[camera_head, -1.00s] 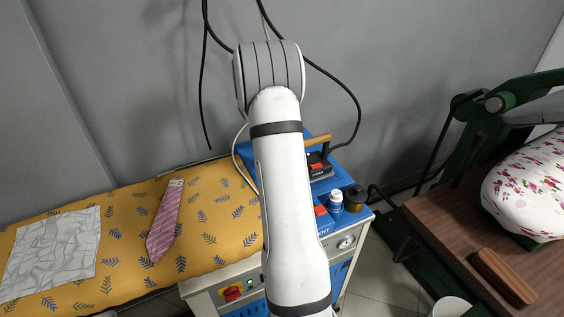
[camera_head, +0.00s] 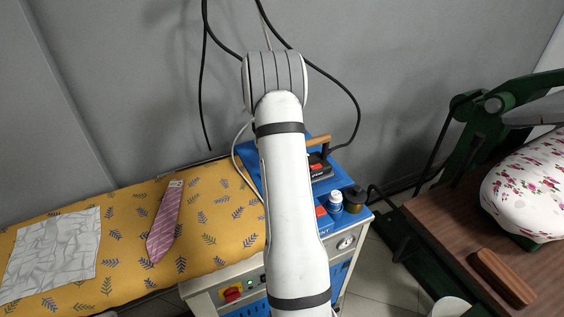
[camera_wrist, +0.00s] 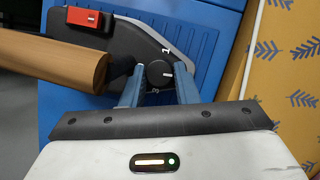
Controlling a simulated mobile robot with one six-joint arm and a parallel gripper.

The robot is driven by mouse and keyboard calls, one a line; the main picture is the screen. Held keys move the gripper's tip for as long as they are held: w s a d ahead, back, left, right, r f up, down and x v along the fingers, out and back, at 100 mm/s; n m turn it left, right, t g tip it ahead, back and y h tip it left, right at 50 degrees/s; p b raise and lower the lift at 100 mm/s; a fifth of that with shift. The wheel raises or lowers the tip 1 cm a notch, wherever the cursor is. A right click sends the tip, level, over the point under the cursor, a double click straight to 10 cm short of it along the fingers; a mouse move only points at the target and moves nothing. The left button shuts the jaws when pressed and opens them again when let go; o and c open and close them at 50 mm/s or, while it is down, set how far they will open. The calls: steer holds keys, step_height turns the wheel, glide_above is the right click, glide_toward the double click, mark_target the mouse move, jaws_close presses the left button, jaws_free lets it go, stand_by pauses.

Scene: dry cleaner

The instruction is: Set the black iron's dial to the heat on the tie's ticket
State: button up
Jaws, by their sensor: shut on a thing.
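The black iron (camera_wrist: 118,38) lies on the blue top of the stand in the wrist view. It has a wooden handle (camera_wrist: 60,62) and a red block on its body. Its round black dial (camera_wrist: 155,71) carries a pale mark toward its right side; figures 1 and 3 show beside it. My gripper (camera_wrist: 158,80) is shut on the dial, one blue finger on each side. In the head view my arm hides the gripper and part of the iron (camera_head: 319,168). The pink tie (camera_head: 164,225) lies on the yellow board with its ticket (camera_head: 176,183), too small to read.
A white bottle (camera_head: 335,201) and a dark jar (camera_head: 354,198) stand right of my arm on the blue top (camera_head: 362,212). Cables hang by the wall behind. A grey cloth (camera_head: 50,252) lies on the yellow board at left. A green press stands at right.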

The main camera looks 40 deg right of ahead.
stand_by(0.3)
steer(key=o, duration=1)
